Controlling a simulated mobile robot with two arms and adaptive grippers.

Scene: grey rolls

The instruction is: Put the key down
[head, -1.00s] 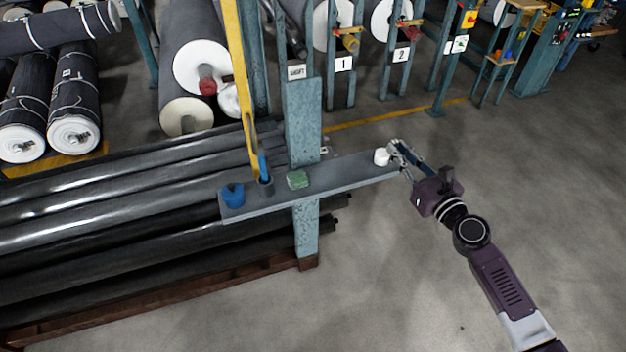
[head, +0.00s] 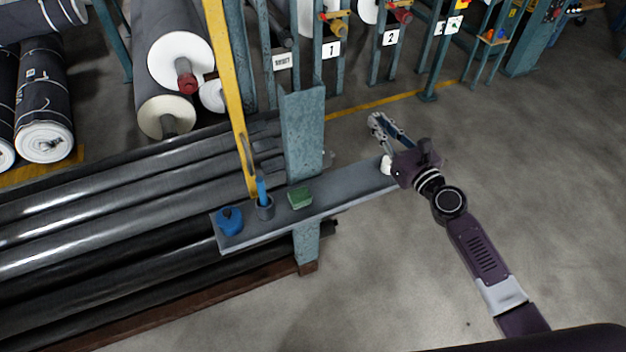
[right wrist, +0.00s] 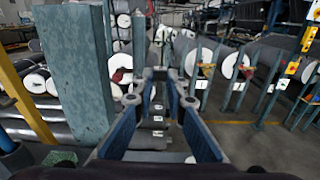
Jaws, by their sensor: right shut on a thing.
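My right gripper (head: 376,121) is beyond the right end of a narrow grey shelf (head: 345,187), pointing away from me. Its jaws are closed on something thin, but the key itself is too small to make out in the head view. The right wrist view shows the two blue-padded fingers (right wrist: 157,76) reaching forward with their tips close together; no clear key shape shows between them. A small white object (head: 386,165) at the shelf's right end is partly hidden by the gripper's body. My left gripper is not in view.
The shelf holds a blue roll (head: 230,221), a cup (head: 265,209) with a blue item in it, and a green block (head: 300,198). A teal post (head: 303,130) rises behind it. Dark rolls (head: 110,225) lie at left. The floor (head: 540,180) at right is clear.

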